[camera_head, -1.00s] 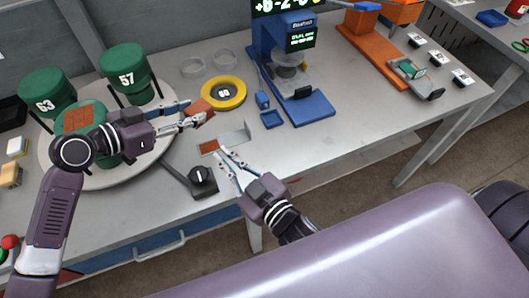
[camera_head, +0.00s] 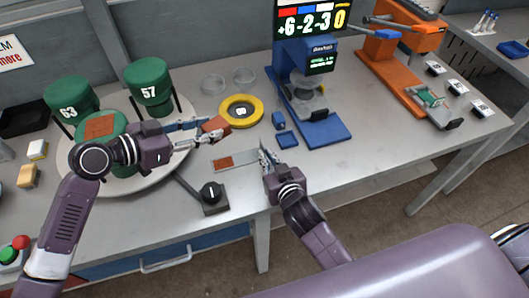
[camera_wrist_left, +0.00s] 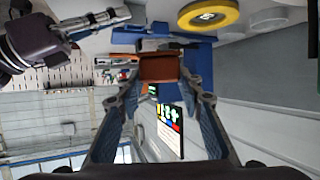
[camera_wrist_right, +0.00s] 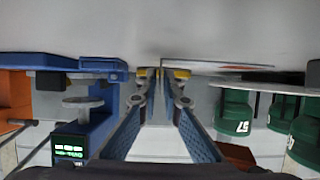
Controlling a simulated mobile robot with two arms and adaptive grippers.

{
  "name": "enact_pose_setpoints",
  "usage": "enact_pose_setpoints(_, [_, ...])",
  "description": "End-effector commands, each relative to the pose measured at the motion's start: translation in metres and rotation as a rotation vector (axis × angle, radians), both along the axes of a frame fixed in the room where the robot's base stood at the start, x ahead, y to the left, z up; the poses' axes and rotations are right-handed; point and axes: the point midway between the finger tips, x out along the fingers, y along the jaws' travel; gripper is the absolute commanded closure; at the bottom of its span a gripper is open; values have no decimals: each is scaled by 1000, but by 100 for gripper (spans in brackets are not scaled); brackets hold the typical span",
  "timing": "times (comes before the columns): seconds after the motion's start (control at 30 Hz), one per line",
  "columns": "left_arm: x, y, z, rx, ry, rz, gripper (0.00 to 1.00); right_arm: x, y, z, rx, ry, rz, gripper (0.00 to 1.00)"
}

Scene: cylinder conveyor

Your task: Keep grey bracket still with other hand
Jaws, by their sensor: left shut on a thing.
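The grey bracket (camera_head: 247,160) lies on the bench, with a flat plate carrying a brown-orange patch (camera_head: 222,163) and an upright flange at its right end. My right gripper (camera_head: 266,156) is at that flange. In the right wrist view, its fingertips (camera_wrist_right: 163,74) are close together on either side of a thin grey upright edge; I cannot tell whether they touch it. My left gripper (camera_head: 204,133) is shut on a brown-orange block (camera_head: 216,126), held above and behind the bracket. The block also shows between the fingertips in the left wrist view (camera_wrist_left: 158,68).
A black lever box (camera_head: 211,196) stands in front of the bracket. A yellow ring (camera_head: 241,110) and a blue test stand (camera_head: 322,128) are behind it. Green drums (camera_head: 150,83) stand on a round turntable at left.

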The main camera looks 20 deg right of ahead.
Motion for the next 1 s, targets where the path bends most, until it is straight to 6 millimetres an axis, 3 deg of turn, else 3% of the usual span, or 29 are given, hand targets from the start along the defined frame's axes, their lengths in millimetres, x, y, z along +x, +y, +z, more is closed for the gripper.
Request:
enact_pose_setpoints(0.27, [0, 0, 1, -2, -1, 0, 89, 22, 1, -9, 0, 0, 0, 94])
enact_pose_setpoints(0.57, [0, 0, 1, -2, -1, 0, 89, 24, 1, -10, 0, 0, 1, 94])
enact_pose_setpoints(0.63, [0, 0, 1, -2, -1, 0, 89, 24, 1, -10, 0, 0, 1, 100])
enact_pose_setpoints(1.0, [0, 0, 1, -2, -1, 0, 89, 23, 1, -10, 0, 0, 1, 100])
